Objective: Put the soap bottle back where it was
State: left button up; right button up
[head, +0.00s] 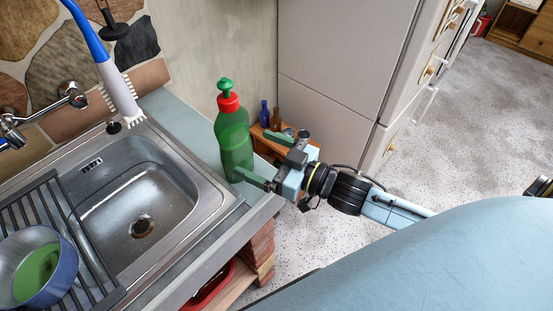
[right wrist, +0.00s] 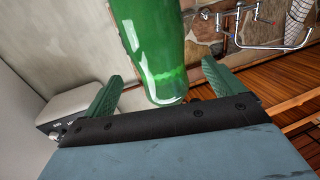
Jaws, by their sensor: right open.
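The soap bottle (head: 233,143) is green with a red collar and green pump top. It stands upright on the counter to the right of the sink, near the wall. My right gripper (head: 254,154) is open at the bottle's right side, its fingers pointing toward it. In the right wrist view the bottle (right wrist: 152,50) shows between the two spread fingers (right wrist: 160,85), with a gap on each side. I cannot tell whether its body is within the fingers' reach. My left gripper is not in view.
The steel sink (head: 180,180) lies left of the bottle, with a rack (head: 62,205) and a blue pot (head: 70,275) beside it. A blue-white brush (head: 112,75) is above the sink. A fridge (head: 340,60) and small bottles (head: 265,112) are beyond the counter (head: 190,118).

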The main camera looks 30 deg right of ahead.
jog(key=shift+v, duration=1.9)
jog(key=shift+c, duration=0.4)
dwell(0.5)
